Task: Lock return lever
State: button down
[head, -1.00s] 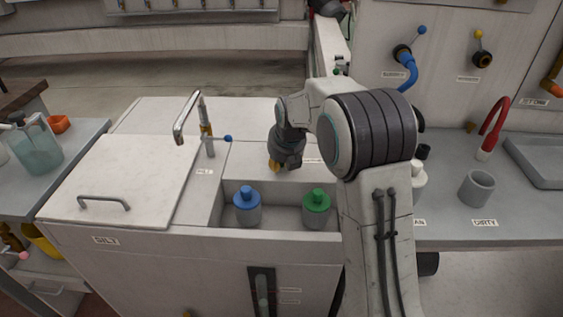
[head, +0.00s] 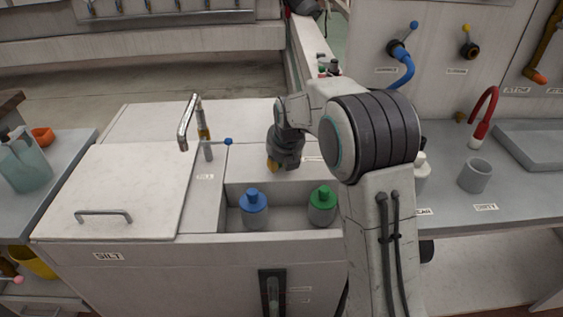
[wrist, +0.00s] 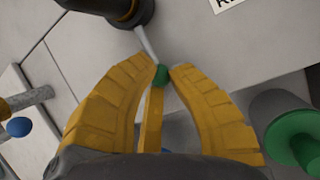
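A lever with a dark round hub (wrist: 130,12), a thin metal rod and a green knob (wrist: 159,76) shows at the top of the wrist view. A partly cut-off label (wrist: 226,3) beginning with R is beside it. My gripper (wrist: 168,68) has its yellow fingertips close around the green knob. I cannot tell whether they press on it or only surround it. The lever itself is hidden there by my gripper and arm.
A blue-capped bottle (head: 253,210) and a green-capped bottle (head: 322,206) stand in the recess below my gripper. A tap (head: 188,125) and a blue-knobbed lever (head: 227,141) stand to the left. A lid (head: 115,190) with a handle covers the left side.

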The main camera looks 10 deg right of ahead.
jog(key=c, duration=1.1)
grip_release()
jog(key=shift+f, duration=0.1)
jog(key=v, duration=1.2)
